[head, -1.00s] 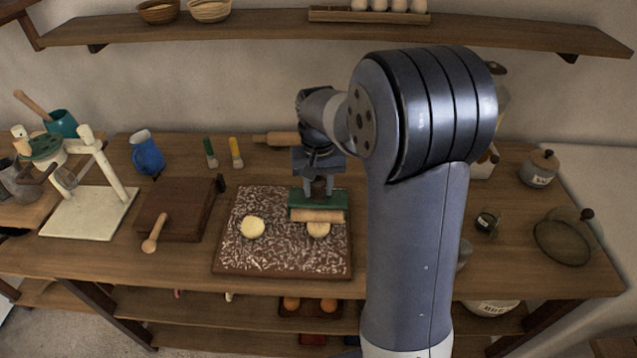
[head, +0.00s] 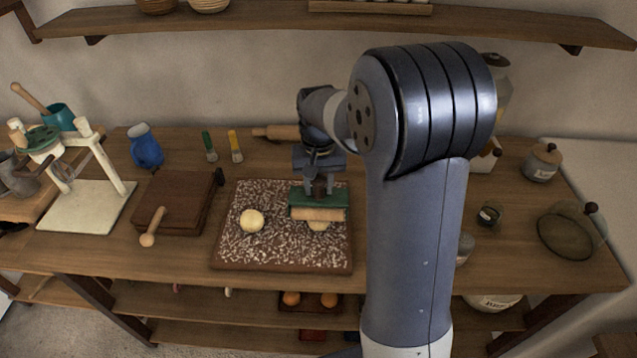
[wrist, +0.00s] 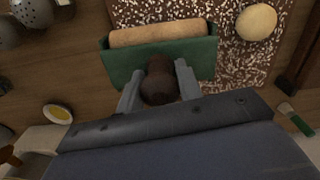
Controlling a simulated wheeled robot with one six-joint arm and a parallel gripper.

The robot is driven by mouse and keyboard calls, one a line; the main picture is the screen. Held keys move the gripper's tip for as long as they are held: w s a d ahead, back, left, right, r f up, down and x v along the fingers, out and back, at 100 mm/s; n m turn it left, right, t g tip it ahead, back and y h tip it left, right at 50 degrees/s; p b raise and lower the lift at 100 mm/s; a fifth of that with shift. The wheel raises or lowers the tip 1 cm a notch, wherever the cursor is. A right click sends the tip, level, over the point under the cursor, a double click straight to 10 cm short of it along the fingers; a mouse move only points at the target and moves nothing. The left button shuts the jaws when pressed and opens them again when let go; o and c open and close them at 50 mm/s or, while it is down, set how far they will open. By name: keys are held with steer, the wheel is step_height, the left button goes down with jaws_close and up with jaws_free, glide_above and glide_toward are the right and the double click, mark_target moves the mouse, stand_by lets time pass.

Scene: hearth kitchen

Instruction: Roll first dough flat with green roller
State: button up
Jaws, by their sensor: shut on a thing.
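My gripper (wrist: 158,88) is shut on the dark knob of the green roller (head: 321,199), which has a pale wooden cylinder. In the head view the roller is over the right dough ball (head: 317,226), whose front edge shows below the cylinder; I cannot tell if they touch. The left dough ball (head: 251,220) sits free and rounded on the floured board (head: 283,258). In the wrist view the green roller (wrist: 205,58) hides the right dough, and the other dough (wrist: 256,22) shows at the upper right.
A brown wooden box (head: 184,190) with a small wooden mallet (head: 154,227) stands left of the board. Two brushes (head: 236,146) and another rolling pin (head: 277,132) lie behind.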

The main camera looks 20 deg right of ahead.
steer(key=shift+f+b, duration=0.45)
steer(key=shift+f, duration=0.25)
steer(key=shift+r, duration=0.1)
steer(key=shift+c, duration=0.5)
